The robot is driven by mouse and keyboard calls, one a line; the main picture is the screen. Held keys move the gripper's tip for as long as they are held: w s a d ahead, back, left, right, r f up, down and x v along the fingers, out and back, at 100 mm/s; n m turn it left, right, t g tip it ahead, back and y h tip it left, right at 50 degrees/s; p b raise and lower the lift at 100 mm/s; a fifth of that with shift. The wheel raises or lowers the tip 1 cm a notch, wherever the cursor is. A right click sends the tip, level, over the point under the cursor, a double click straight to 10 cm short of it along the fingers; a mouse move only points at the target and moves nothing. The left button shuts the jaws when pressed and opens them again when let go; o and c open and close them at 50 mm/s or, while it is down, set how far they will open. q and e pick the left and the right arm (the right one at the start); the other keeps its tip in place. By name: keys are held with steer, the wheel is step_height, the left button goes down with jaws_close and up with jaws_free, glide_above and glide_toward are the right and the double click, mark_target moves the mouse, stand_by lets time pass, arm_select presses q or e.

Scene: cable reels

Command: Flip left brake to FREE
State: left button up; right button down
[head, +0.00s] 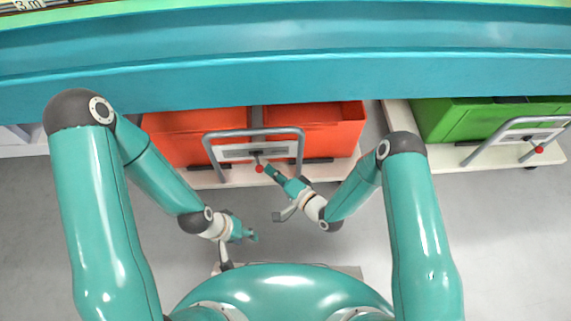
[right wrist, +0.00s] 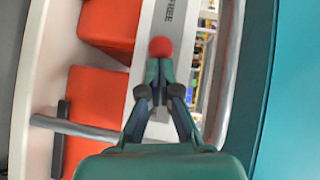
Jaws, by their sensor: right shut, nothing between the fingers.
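The left brake's red knob (head: 259,169) sits on a short lever in front of a pale plate (head: 235,152) on the orange cart. In the head view the lever points down towards me. My right gripper (head: 270,171) is just right of the knob. In the right wrist view its fingers (right wrist: 159,66) are shut and empty, with their tips at the red knob (right wrist: 161,46). I cannot tell whether they touch it. The word FREE (right wrist: 179,10) shows on the plate beyond the knob. My left gripper (head: 252,237) hangs below, away from the cart; its finger gap is unclear.
A grey tube handle (head: 303,150) frames the plate around my right gripper. Orange bins (head: 335,127) stand behind it. A green cart (head: 450,120) at right has another red-knobbed lever (head: 539,149). A long blue beam (head: 280,75) crosses above. Grey floor lies open below the carts.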

steer(key=a, duration=0.1)
steer(key=s+a+m+t+h+p, duration=0.1)
steer(key=shift+s+a, duration=0.2)
steer(key=shift+a, duration=0.1)
steer(key=shift+s+d, duration=0.15)
steer(key=shift+d, duration=0.15)
steer(key=s+d+r+p, duration=0.2)
steer(key=s+d, duration=0.3)
steer(key=s, duration=0.6)
steer(key=shift+s, duration=0.15)
